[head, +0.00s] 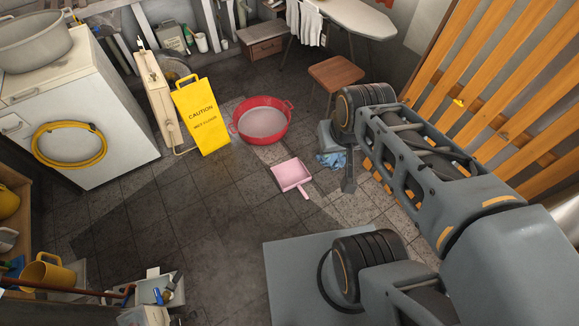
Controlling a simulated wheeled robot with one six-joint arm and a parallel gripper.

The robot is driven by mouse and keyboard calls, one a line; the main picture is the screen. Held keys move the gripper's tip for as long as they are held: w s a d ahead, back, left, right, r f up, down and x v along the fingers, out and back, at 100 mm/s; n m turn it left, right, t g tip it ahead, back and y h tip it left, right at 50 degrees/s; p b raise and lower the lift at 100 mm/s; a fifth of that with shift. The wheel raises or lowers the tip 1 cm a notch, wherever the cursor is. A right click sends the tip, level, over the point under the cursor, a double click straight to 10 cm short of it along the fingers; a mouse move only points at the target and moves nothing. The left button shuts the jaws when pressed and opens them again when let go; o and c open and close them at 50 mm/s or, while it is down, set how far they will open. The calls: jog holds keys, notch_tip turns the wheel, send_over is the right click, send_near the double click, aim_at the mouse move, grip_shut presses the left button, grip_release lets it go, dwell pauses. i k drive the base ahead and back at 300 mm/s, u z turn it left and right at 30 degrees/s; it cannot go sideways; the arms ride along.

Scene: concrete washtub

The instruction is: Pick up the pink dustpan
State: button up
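The pink dustpan (291,176) lies on the dark tiled floor near the middle of the head view. Its short handle points toward the lower right. My arm reaches in from the right. What seems to be my gripper (348,184) hangs down from the arm's far end, to the right of the dustpan and apart from it in the picture. It appears as a narrow grey shape seen edge-on, so I cannot tell whether its fingers are open. Nothing visible is held in it.
A red basin (262,121) and a yellow caution sign (202,116) stand behind the dustpan. A wooden stool (335,74) stands farther back. Orange slats (500,75) line the right. The floor left of the dustpan is clear.

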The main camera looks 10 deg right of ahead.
aim_at(288, 175)
jog(key=u, duration=1.15)
jog(key=i, duration=2.1)
jog(key=z, duration=1.95)
